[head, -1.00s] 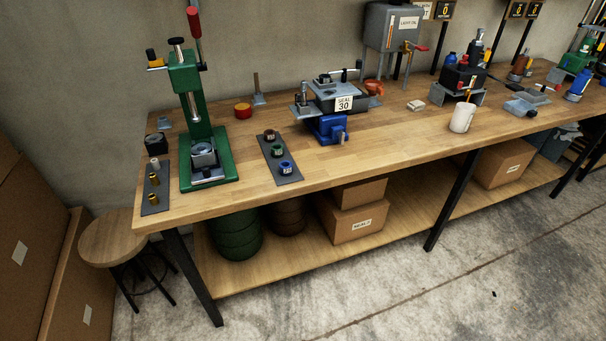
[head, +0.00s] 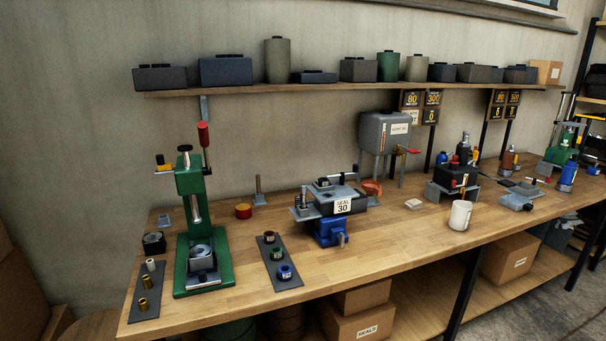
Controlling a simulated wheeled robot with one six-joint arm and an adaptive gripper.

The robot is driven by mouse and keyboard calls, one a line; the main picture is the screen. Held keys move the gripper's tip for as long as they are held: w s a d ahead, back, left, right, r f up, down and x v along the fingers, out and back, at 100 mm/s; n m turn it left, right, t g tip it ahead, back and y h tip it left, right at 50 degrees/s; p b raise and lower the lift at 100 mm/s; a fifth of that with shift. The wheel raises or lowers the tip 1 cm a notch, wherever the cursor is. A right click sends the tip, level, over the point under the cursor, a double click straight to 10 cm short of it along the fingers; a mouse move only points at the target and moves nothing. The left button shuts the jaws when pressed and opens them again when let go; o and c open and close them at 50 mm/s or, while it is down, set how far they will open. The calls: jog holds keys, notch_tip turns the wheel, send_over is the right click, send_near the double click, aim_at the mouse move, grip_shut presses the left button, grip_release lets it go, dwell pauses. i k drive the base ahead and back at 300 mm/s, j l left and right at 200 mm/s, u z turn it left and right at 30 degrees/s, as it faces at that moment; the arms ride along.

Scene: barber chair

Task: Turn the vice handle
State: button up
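A blue vice (head: 329,232) stands on the wooden workbench, left of the middle of its top. A short grey piece (head: 342,240) at its front right may be the vice handle; it is too small to tell how it is turned. My gripper is not in view.
A green press (head: 188,235) stands left on the workbench (head: 229,305). A dark tray (head: 280,273) with small coloured cups lies between press and vice. A white mug (head: 460,215) stands to the right. A wall shelf (head: 227,92) holds several containers. Bench space right of the vice is clear.

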aim_at(341, 236)
jog(key=i+l+u, duration=0.2)
jog(key=i, duration=0.25)
jog(key=i+l+u, duration=0.15)
jog(key=i, duration=0.3)
jog(key=i+l+u, duration=0.2)
jog(key=i, duration=0.25)
jog(key=i+l+u, duration=0.1)
jog(key=l+u, duration=0.35)
jog(key=l, duration=0.85)
jog(key=k+l+u, duration=0.1)
jog(key=l+u, duration=0.35)
jog(key=l, duration=0.8)
jog(key=k+l+u, duration=0.2)
jog(key=l, duration=0.45)
jog(key=k+l+u, duration=0.15)
jog(key=k+l, duration=0.25)
jog(key=l, duration=0.25)
jog(key=k+l+u, duration=0.2)
jog(key=k+l, duration=0.2)
jog(key=l, duration=0.15)
jog(key=k+l+u, duration=0.15)
jog(key=k+l, duration=0.25)
jog(key=l, duration=0.15)
jog(key=i+j+u, duration=0.15)
jog(key=i+j, duration=0.3)
jog(key=j, duration=0.15)
jog(key=i+j+u, duration=0.1)
jog(key=i+j, duration=0.35)
jog(key=j, duration=0.15)
